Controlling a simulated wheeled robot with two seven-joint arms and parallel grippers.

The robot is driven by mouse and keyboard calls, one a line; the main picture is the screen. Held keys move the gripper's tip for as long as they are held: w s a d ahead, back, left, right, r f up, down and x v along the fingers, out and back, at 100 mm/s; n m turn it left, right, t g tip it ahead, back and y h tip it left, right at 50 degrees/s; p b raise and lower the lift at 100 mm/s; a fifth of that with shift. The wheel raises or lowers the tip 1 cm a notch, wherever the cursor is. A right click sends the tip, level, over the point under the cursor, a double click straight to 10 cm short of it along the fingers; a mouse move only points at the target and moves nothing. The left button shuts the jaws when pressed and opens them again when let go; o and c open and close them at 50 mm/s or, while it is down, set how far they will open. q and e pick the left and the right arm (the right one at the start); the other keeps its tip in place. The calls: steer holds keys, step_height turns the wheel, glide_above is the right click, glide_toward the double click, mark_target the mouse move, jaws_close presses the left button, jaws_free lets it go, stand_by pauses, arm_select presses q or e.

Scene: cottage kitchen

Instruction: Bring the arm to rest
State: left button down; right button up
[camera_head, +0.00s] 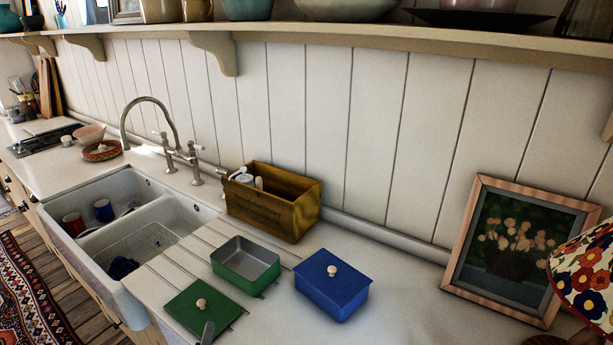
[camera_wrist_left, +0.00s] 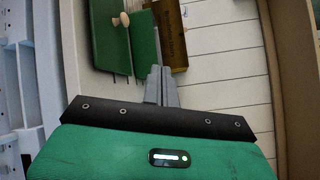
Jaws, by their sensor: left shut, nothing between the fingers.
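My left gripper (camera_head: 208,333) shows only as a grey tip at the bottom of the head view, by the green lid. In the left wrist view its grey fingers (camera_wrist_left: 161,84) are together with nothing between them. The green lid (camera_head: 196,308) with a pale knob lies on the counter. It also shows in the left wrist view (camera_wrist_left: 104,48). The open green tin (camera_head: 240,278) stands behind it, empty. The blue tin (camera_head: 326,292) to its right has its lid on. My right gripper is in neither view.
A wooden box (camera_head: 289,215) holding items stands against the wall. A double sink (camera_head: 168,215) with mugs is at left, under a tall tap (camera_head: 173,125). A framed flower picture (camera_head: 515,250) and a floral lampshade (camera_head: 588,272) are at right. The shelf (camera_head: 350,38) runs above.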

arm_select(q)
steer(key=s+a+f+n+g+y, duration=0.1)
steer(key=s+a+f+n+g, duration=0.25)
steer(key=s+n, duration=0.3)
steer(key=s+a+f+n+g+y, duration=0.1)
steer(key=s+a+f+n+g, duration=0.15)
steer(key=s+n+g, duration=0.35)
steer(key=s+d+f+n+g+h, duration=0.1)
steer(key=s+d+n+g+h, duration=0.15)
steer(key=s, duration=0.35)
steer(key=s+d+f+n+g+h, duration=0.1)
steer(key=s+d+n+g, duration=0.1)
steer(key=s+n, duration=0.3)
step_height(320, 180, down, 29)
steer(key=g, duration=0.1)
steer(key=s+a+f+m+g, duration=0.1)
steer(key=s+a+f, duration=0.2)
steer(key=s+f, duration=1.7)
steer(key=shift+s+a+f+g, duration=0.15)
steer(key=shift+s+f+g, duration=0.15)
steer(key=shift+f, duration=0.55)
